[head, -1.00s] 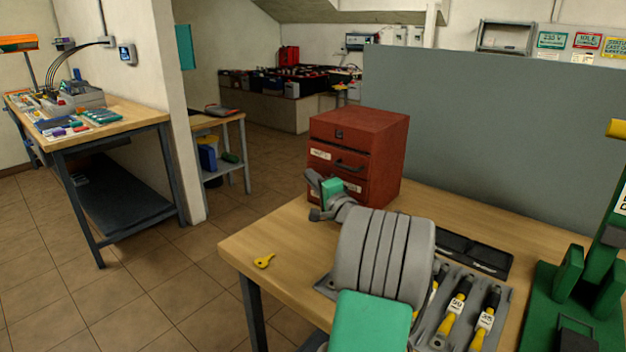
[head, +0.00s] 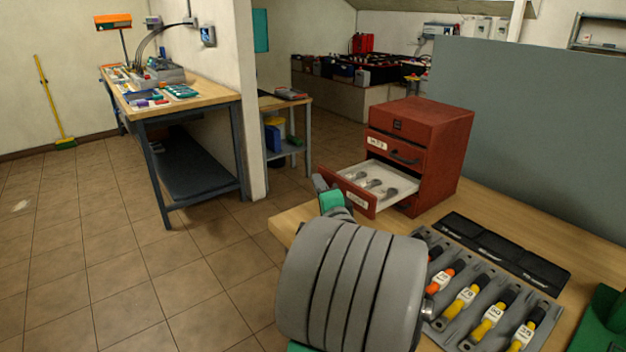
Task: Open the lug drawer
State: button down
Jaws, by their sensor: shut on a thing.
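The red metal cabinet (head: 447,150) stands on the wooden bench. Its lower drawer (head: 398,178) is pulled out towards the left, and several grey metal lugs (head: 374,184) lie in its pale tray. The drawer's red front carries a white label too small to read surely. The upper drawer (head: 393,150) is closed, with its dark handle showing. My gripper (head: 322,186) is at the outer side of the open drawer's front, shut on its handle. The handle itself and part of the fingers are hidden by the drawer front and my wrist.
A grey tray (head: 473,335) of yellow- and orange-handled tools and a black tray (head: 504,250) lie on the bench right of my arm. A green stand (head: 600,335) is at the lower right. A grey partition (head: 540,120) rises behind. Floor at left is clear.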

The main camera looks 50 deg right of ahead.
jog(key=shift+w+a+r, duration=0.1)
jog(key=shift+a+r, duration=0.05)
jog(key=shift+a, duration=0.3)
jog(key=c, duration=1.5)
grip_release()
jog(key=b+v, duration=0.1)
jog(key=v, duration=0.7)
jog(key=shift+w, duration=0.1)
